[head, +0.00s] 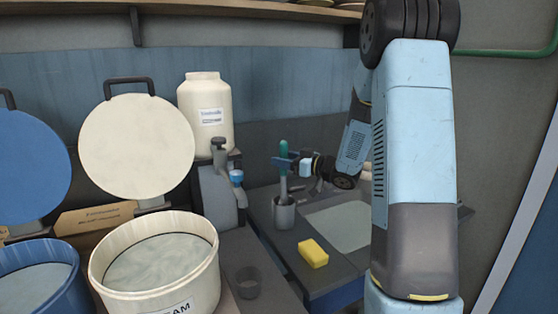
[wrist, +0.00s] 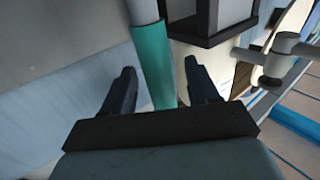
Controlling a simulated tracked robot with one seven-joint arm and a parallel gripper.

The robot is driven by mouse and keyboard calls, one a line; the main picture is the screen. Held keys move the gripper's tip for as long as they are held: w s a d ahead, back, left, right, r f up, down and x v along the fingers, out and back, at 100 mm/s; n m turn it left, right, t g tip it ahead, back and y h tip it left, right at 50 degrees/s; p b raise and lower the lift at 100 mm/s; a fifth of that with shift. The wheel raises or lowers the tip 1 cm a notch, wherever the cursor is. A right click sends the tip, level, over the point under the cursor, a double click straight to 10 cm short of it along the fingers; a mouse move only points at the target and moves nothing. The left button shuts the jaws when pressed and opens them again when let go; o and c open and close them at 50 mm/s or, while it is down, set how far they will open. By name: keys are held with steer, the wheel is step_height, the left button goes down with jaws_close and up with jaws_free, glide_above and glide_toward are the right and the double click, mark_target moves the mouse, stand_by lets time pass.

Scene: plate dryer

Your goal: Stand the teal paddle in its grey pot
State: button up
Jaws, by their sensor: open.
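The teal paddle (head: 284,151) is upright, teal handle on top. Its grey lower shaft runs down into the mouth of the grey pot (head: 284,215), which stands on the dark counter by the sink. The paddle's lower end is hidden inside the pot. My gripper (head: 284,161) is level with the handle, coming from the right. In the wrist view, the teal paddle (wrist: 154,65) passes between the two spread fingers of my gripper (wrist: 158,76), with a gap on each side. The pot cannot be made out for sure there.
A yellow sponge (head: 313,253) lies right of the pot, before the sink basin (head: 340,225). A cream tub (head: 155,265) and blue tub (head: 40,285) stand left. A white jug (head: 206,113) stands behind. A small dark cup (head: 248,282) is in front.

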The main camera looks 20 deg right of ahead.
steer(key=v, duration=1)
step_height(320, 180, up, 7)
steer(key=w+m+t+h, duration=0.1)
steer(key=m+t+h, duration=0.15)
steer(key=h, duration=0.65)
steer(key=s+d+r+m+g+h, duration=0.2)
steer(key=s+r+m+h, duration=0.2)
steer(key=s+h, duration=0.15)
steer(key=s+a+f+m+g+y, duration=0.1)
steer(key=s+a+g, duration=0.3)
steer(key=s, duration=0.9)
steer(key=s+a+f+m+g, duration=0.1)
steer(key=s+a, duration=0.5)
steer(key=s, duration=0.7)
steer(key=f+g, duration=0.1)
steer(key=g, duration=0.1)
steer(key=shift+g+y, duration=0.35)
steer(key=shift+a+m, duration=0.1)
steer(key=shift+m, duration=0.15)
steer(key=shift+c, duration=0.2)
